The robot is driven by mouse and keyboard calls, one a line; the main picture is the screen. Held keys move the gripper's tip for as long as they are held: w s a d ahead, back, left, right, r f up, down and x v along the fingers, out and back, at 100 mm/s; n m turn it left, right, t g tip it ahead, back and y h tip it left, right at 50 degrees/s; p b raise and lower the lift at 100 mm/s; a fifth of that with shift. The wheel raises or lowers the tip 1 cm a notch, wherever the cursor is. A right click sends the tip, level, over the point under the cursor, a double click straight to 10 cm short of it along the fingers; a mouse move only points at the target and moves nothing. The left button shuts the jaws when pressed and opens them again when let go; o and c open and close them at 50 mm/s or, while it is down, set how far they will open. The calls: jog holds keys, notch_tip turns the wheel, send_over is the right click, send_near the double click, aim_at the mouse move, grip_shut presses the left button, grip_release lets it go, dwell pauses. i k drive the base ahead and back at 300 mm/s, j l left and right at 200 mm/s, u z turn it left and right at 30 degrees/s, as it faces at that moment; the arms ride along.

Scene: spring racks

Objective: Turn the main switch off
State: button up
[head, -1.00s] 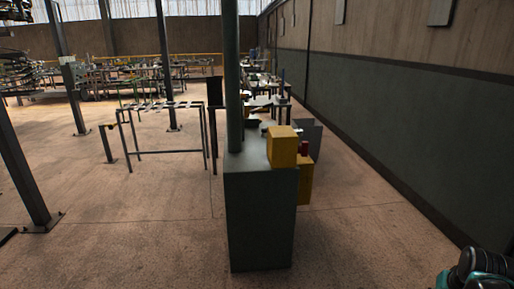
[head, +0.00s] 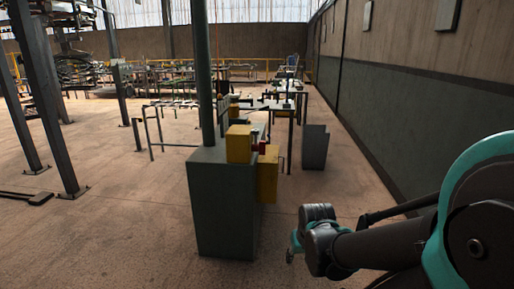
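A dark green cabinet (head: 222,212) stands left of the picture's middle, with a green post (head: 203,75) rising from it. One yellow box (head: 239,144) sits at its top edge and a second yellow box (head: 267,175) hangs on its right side. A small red part (head: 255,150) shows between the boxes; I cannot tell whether it is the main switch or how it is set. My arm reaches in from the lower right. My gripper (head: 293,246) seems to be at its far end, right of the cabinet and apart from it. Its fingers are too small and hidden to read.
A dark wall (head: 420,110) runs along the right. A grey bin-like box (head: 314,147) stands on the floor behind the cabinet, to the right. Tables and racks (head: 175,103) fill the back. Steel posts (head: 45,100) stand at the left.

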aim_at(261, 147)
jog(key=i+l+u, duration=0.25)
jog(key=i+l, duration=0.4)
jog(key=i+l+u, duration=0.15)
jog(key=i+l, duration=0.3)
jog(key=i, duration=0.3)
jog(key=i+l+u, duration=0.15)
jog(key=i+l, duration=0.4)
jog(key=i, duration=0.15)
